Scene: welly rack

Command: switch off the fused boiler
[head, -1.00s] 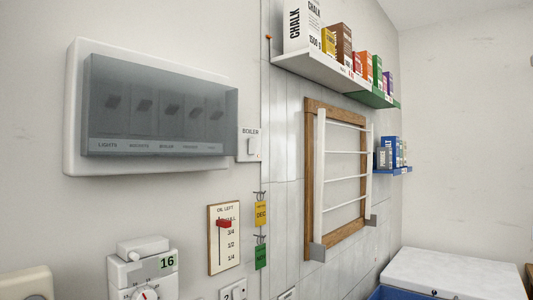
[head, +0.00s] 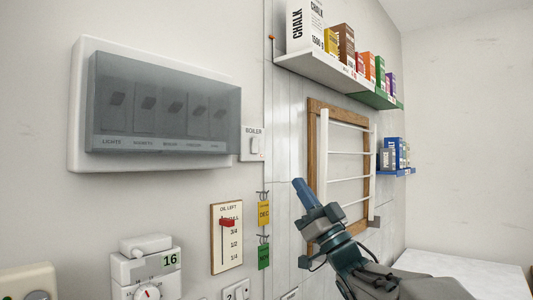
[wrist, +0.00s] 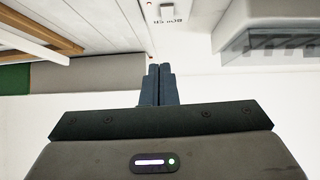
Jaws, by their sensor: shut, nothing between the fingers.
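The boiler switch (head: 254,146) is a small white wall plate labelled BOILER, with a rocker and a tiny red mark at its lower right. It sits just right of a fuse panel (head: 78,110) with a smoky clear cover over several dark switches, the middle one labelled BOILER. In the wrist view the boiler switch (wrist: 167,12) shows upside down at the top, beyond the fingertips. My gripper (head: 299,184) is shut and empty, right of and below the boiler switch in the picture, apart from it. Its shut fingers also show in the wrist view (wrist: 158,70).
A wooden-framed drying rack (head: 313,150) is on the wall behind my gripper. A shelf (head: 310,65) with boxes is above. Below are an oil gauge (head: 227,255), hanging tags (head: 263,213) and a timer dial (head: 146,270).

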